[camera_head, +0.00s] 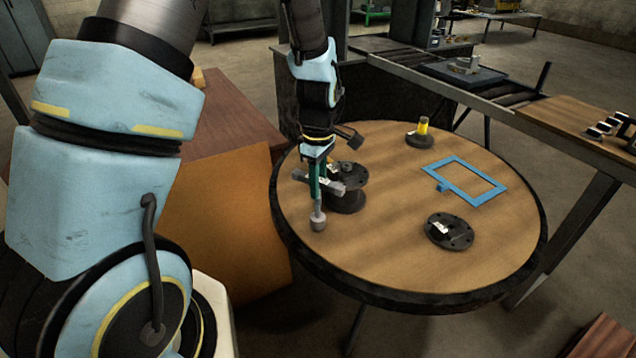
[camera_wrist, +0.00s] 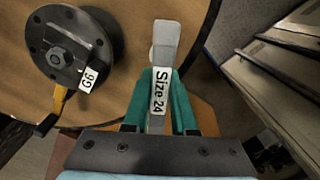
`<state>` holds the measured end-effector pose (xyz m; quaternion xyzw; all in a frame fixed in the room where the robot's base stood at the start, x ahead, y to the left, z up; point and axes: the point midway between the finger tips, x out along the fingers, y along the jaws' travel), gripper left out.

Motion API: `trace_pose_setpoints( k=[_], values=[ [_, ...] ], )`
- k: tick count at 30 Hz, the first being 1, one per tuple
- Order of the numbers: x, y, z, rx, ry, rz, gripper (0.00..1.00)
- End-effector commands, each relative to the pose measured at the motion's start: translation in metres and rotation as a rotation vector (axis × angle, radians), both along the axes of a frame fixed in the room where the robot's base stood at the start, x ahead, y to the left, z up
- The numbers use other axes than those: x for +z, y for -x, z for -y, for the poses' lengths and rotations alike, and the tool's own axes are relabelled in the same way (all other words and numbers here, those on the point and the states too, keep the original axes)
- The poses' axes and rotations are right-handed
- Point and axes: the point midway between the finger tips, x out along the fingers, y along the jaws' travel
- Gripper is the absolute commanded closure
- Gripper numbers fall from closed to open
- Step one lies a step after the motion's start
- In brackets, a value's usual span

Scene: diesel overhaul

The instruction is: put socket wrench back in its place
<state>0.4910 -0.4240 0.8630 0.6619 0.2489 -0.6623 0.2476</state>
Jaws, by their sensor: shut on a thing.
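My gripper (camera_head: 316,178), with green fingers, is shut on a grey socket wrench (camera_head: 318,222). It holds the wrench over the left part of the round table, with the round socket end hanging down. In the wrist view the wrench (camera_wrist: 165,45) is between the green fingers, and its white label reads "Size 24". A dark flanged spool (camera_head: 346,200) stands on the table just right of the wrench. Whether the wrench touches the table I cannot tell.
The round wooden table (camera_head: 385,260) also bears a blue rectangular frame (camera_head: 486,163), a dark flanged disc (camera_head: 456,237) and a yellow piece (camera_head: 423,125) on a dark base. A conveyor (camera_head: 405,58) runs behind. The table's front is clear.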

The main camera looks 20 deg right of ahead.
Motion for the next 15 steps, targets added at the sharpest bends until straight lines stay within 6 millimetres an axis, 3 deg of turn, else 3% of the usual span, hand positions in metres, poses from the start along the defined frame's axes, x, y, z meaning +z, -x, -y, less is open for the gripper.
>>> trace_pose_setpoints(
  k=[8,9,15],
  values=[
    [-0.0100,-0.0001,0.0001,0.000,0.001,0.001,1.00],
    [-0.0088,-0.0003,0.0001,0.000,0.001,0.001,0.71],
    [-0.0088,-0.0001,0.0000,0.000,0.001,0.001,0.48]
  ],
)
